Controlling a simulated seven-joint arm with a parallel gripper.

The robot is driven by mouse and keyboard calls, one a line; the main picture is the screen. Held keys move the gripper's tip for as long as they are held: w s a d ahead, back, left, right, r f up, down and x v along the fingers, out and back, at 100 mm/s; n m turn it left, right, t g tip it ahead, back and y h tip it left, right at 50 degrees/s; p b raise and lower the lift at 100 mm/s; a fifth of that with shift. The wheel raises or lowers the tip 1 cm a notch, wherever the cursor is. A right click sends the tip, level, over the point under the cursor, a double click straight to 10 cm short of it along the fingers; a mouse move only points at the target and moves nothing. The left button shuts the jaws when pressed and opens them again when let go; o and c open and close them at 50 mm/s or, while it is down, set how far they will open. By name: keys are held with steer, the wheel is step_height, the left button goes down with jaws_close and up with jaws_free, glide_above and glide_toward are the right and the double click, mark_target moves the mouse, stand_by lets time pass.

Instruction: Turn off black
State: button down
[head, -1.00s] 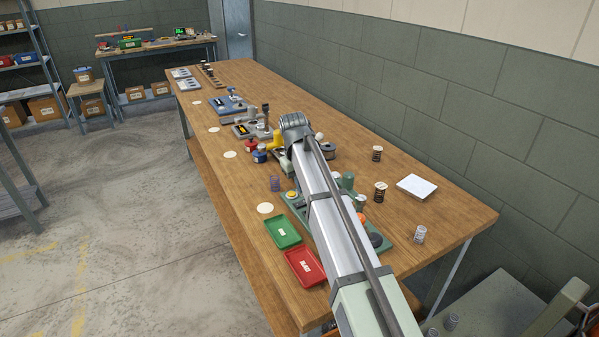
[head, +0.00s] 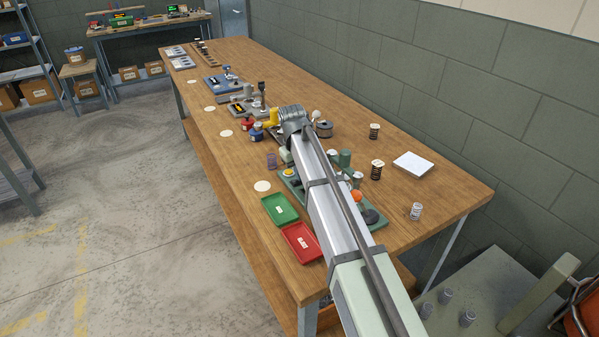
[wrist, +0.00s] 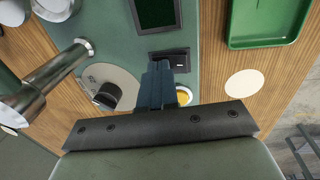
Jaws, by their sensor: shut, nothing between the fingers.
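The green machine panel (wrist: 120,50) fills the middle of the wrist view. It carries a black rocker switch (wrist: 170,58), a black knob (wrist: 107,95) on a pale round dial, a yellow button (wrist: 184,95) and a dark screen (wrist: 157,14). My gripper (wrist: 160,70) is shut and empty, with its fingertips at the near edge of the black switch. I cannot tell whether they touch it. The fingers partly cover the yellow button. In the head view my arm hides my gripper and much of the machine; its yellow button (head: 288,172) shows left of the arm.
A green tray (wrist: 264,22) and a pale round disc (wrist: 244,84) lie right of the panel. A metal rod (wrist: 50,80) stands close on the left. In the head view a red tray (head: 301,242) and several springs and a white pad (head: 413,164) lie on the bench.

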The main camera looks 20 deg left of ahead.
steer(key=shift+s+f, duration=0.1)
steer(key=shift+f, duration=0.05)
steer(key=shift+s+a, duration=0.5)
steer(key=shift+a, duration=0.1)
steer(key=shift+r, duration=0.3)
step_height(320, 180, up, 14)
steer(key=s+a, duration=0.1)
steer(key=shift+f, duration=0.15)
stand_by(0.3)
steer(key=shift+s, duration=0.1)
steer(key=d+y, duration=0.1)
steer(key=d+t+y, duration=0.1)
steer(key=d+y, duration=0.1)
steer(key=d, duration=0.1)
steer(key=shift+s+d+r+t, duration=0.1)
steer(key=shift+s+r+t, duration=0.1)
steer(key=shift+s+t, duration=0.2)
stand_by(0.3)
